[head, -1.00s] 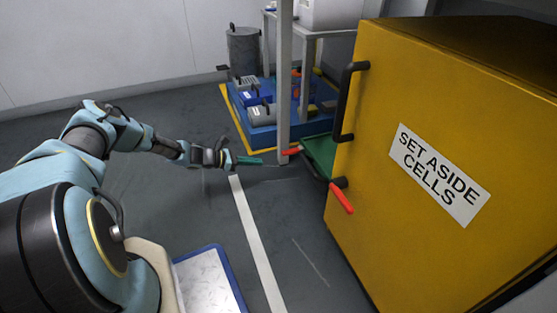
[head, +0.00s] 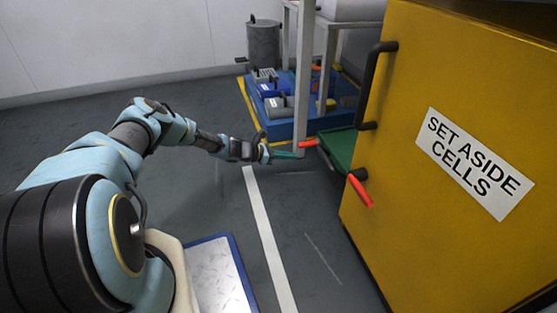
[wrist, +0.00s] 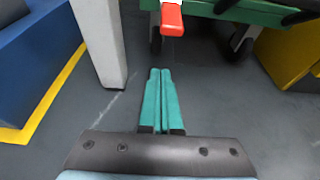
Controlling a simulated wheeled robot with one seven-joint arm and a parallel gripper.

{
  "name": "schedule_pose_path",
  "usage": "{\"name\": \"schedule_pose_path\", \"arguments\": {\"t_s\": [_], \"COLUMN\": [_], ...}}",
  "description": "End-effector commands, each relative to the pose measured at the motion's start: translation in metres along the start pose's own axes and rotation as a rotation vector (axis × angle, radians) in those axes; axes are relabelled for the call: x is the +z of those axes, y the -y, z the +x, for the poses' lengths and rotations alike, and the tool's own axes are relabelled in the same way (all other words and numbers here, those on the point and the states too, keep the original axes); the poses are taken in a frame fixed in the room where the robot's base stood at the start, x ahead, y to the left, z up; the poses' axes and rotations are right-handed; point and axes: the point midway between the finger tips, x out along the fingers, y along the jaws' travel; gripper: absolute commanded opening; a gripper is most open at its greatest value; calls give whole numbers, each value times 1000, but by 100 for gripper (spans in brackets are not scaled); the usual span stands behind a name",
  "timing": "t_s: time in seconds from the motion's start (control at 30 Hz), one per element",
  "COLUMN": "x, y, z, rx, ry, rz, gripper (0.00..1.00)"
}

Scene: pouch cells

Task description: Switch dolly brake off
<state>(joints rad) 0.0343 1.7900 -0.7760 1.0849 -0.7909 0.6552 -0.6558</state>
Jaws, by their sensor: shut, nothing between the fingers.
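The green dolly (head: 338,148) stands partly hidden behind the yellow cabinet. It also shows at the top of the wrist view (wrist: 225,14), with dark caster wheels under it. A red lever or grip end (head: 308,143) sticks out at its near left and shows in the wrist view (wrist: 172,20). I cannot tell which part is the brake. My gripper (head: 300,154) is shut and empty, its green fingers just below and left of the near red end, apart from it in the wrist view.
The yellow cabinet (head: 455,240) labelled "SET ASIDE CELLS" fills the right side. A pale post (head: 303,90) stands close by my gripper, also in the wrist view (wrist: 100,40). A blue platform (head: 283,128) holds several items behind. Grey floor is open at left.

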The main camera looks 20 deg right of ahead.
Motion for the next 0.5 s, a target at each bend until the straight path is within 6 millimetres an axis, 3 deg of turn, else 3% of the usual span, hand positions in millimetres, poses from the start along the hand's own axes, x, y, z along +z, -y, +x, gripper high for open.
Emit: {"name": "schedule_pose_path", "arguments": {"t_s": [0.1, 0.23, 0.5], "x": [-2, 22, 37], "y": [0, -1, 0], "z": [23, 11, 5], "rx": [-1, 0, 0], "ry": [1, 1, 0], "rz": [2, 2, 0], "gripper": [0, 0, 0]}}
